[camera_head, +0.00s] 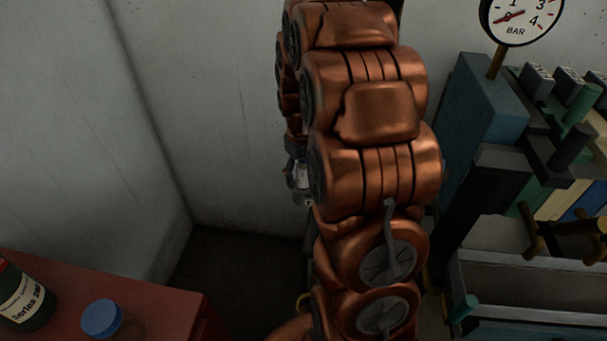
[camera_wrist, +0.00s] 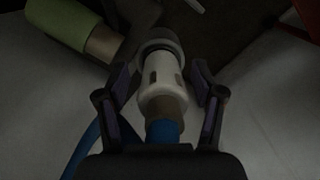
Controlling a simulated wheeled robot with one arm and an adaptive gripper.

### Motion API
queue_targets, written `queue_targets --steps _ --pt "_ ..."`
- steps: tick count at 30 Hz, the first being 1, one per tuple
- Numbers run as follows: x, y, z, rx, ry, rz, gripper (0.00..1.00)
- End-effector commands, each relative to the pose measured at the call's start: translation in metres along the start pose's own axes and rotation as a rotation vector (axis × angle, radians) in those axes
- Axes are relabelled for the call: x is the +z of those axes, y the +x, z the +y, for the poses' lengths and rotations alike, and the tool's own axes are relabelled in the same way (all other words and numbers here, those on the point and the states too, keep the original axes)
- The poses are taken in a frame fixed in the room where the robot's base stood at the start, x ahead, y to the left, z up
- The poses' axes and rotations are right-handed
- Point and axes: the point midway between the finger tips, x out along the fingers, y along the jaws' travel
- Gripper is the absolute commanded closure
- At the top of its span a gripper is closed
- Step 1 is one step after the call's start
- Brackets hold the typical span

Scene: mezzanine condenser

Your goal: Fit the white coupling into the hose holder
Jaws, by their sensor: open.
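The white coupling (camera_wrist: 161,74) is in the middle of the wrist view, with slots in its side. A tan collar (camera_wrist: 163,108) and a blue hose (camera_wrist: 163,131) continue from its near end. My gripper (camera_wrist: 162,79) is open, with one finger on each side of the coupling and a gap visible at both sides. A dark grey ring (camera_wrist: 160,45) is at the coupling's far end; I cannot tell whether it is the hose holder or how the coupling sits against it. In the head view my arm hides the coupling.
A red table (camera_head: 165,305) at lower left bears a dark bottle (camera_head: 22,298) and a blue-capped jar (camera_head: 101,318). A gauge (camera_head: 520,18) and machinery with levers (camera_head: 560,150) stand at right. In the wrist view a green cylinder (camera_wrist: 58,22) lies at upper left.

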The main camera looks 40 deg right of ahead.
Motion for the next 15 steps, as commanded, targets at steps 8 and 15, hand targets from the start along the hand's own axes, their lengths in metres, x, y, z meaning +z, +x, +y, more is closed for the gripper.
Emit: queue_targets --steps 8,15 --pt "-0.002 -0.024 0.001 0.002 0.000 0.007 0.32" --pt "-0.002 -0.071 0.001 0.002 -0.001 0.007 0.32"
